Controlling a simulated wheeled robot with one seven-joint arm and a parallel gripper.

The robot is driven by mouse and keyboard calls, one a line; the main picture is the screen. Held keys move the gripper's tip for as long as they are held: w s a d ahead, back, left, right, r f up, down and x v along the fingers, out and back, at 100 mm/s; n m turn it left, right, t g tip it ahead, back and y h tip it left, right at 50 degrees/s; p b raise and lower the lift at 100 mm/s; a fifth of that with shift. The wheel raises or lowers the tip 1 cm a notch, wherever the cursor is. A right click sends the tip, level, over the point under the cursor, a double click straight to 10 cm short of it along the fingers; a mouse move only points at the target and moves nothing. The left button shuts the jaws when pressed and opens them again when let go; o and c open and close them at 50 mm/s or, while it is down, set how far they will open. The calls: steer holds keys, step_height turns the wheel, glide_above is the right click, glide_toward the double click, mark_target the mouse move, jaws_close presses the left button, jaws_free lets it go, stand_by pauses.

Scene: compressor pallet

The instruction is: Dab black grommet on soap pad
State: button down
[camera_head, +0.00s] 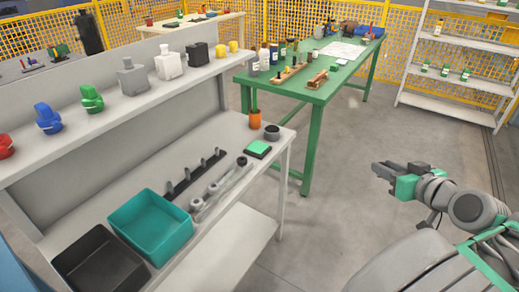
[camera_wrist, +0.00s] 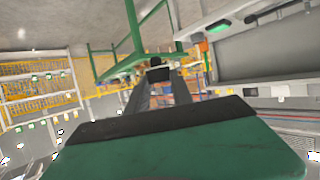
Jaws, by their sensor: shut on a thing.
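The soap pad (camera_head: 259,146) is a bright green square in a dark tray, lying near the right end of the grey workbench. A bright green patch that looks like the same pad shows at the upper right of the wrist view (camera_wrist: 219,27). My gripper (camera_head: 377,171) is in the open space right of the bench, well apart from the pad. In the wrist view my gripper (camera_wrist: 159,72) is shut on a small black piece, which looks like the black grommet (camera_wrist: 158,74), between the fingertips. In the head view the grommet is not clearly distinguishable from the dark fingers.
An orange cup (camera_head: 255,120) and a dark round dish (camera_head: 272,132) stand by the pad. A teal bin (camera_head: 152,226), a black bin (camera_head: 99,262) and a black peg rack (camera_head: 196,171) are further left. A green table (camera_head: 317,95) stands behind. The floor between gripper and bench is clear.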

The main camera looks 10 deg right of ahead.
steer(key=w+a+n+y, duration=0.1)
steer(key=w+a, duration=0.1)
steer(key=a, duration=0.6)
steer(key=w+a+r+n+y, duration=0.1)
steer(key=w+a, duration=0.2)
steer(key=a, duration=0.6)
steer(key=w+a+n+y, duration=0.1)
steer(key=w+a, duration=0.2)
steer(key=a, duration=0.6)
steer(key=shift+w+r+g+y, duration=0.25)
steer(key=shift+r+g+y, duration=0.05)
